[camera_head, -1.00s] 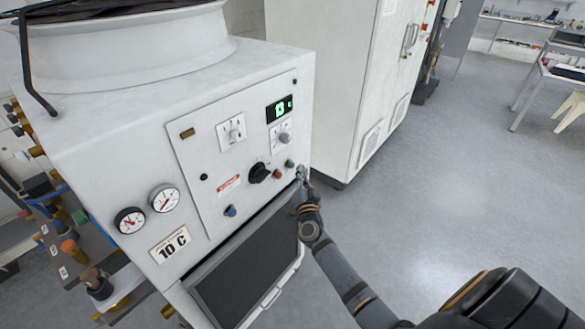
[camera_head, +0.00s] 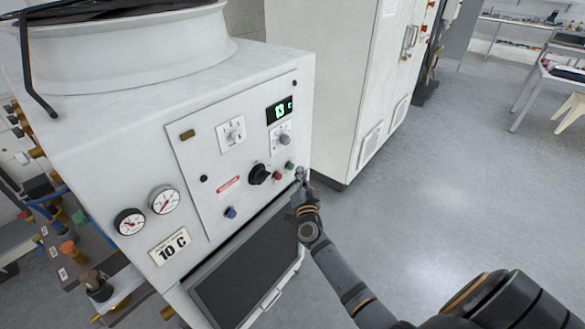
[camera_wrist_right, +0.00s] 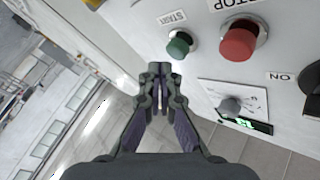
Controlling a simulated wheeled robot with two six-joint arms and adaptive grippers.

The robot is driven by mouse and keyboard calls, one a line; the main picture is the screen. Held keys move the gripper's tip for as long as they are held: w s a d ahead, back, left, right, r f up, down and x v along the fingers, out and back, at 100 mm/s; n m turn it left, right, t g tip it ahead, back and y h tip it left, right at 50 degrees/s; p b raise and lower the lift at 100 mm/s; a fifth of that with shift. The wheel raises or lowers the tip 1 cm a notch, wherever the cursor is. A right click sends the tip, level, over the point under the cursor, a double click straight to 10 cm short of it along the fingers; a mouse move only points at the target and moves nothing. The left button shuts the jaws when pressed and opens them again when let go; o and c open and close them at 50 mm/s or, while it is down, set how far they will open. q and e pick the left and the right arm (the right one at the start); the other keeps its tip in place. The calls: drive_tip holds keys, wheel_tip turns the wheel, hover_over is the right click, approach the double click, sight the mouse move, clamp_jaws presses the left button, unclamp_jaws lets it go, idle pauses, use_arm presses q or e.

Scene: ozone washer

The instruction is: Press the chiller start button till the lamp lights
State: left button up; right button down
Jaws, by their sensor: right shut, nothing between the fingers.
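The chiller is the white cabinet with a sloping control panel (camera_head: 215,205). Its green button (camera_head: 290,165) sits near the panel's right edge; in the right wrist view the green button (camera_wrist_right: 180,45) has a START label beside it. The red button (camera_head: 278,176) is next to it and is labelled STOP in the right wrist view (camera_wrist_right: 238,42). My right gripper (camera_head: 300,173) is shut and empty. In the right wrist view its fingertips (camera_wrist_right: 160,70) are just short of the green button, apparently apart from it. No button glows. My left gripper is out of view.
A black rotary knob (camera_head: 259,174) and a green-lit display (camera_head: 279,109) are on the panel. A dark grille (camera_head: 245,278) is below it. A tall white cabinet (camera_head: 335,80) stands behind. The floor to the right (camera_head: 440,160) is clear.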

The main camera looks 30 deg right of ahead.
idle(0.5)
drive_tip(key=shift+w+a, duration=0.2)
drive_tip(key=shift+w, duration=0.2)
drive_tip(key=shift+w+a, duration=0.15)
drive_tip(key=shift+w, duration=0.25)
idle(0.6)
drive_tip(key=shift+s, duration=0.15)
drive_tip(key=shift+s+d+p, duration=0.35)
drive_tip(key=shift+s+p, duration=0.15)
drive_tip(key=shift+s, duration=0.2)
drive_tip(key=s, duration=0.1)
drive_tip(key=s+d+p, duration=0.1)
drive_tip(key=s, duration=0.1)
drive_tip(key=s+d+p, duration=0.1)
drive_tip(key=shift+s, duration=0.25)
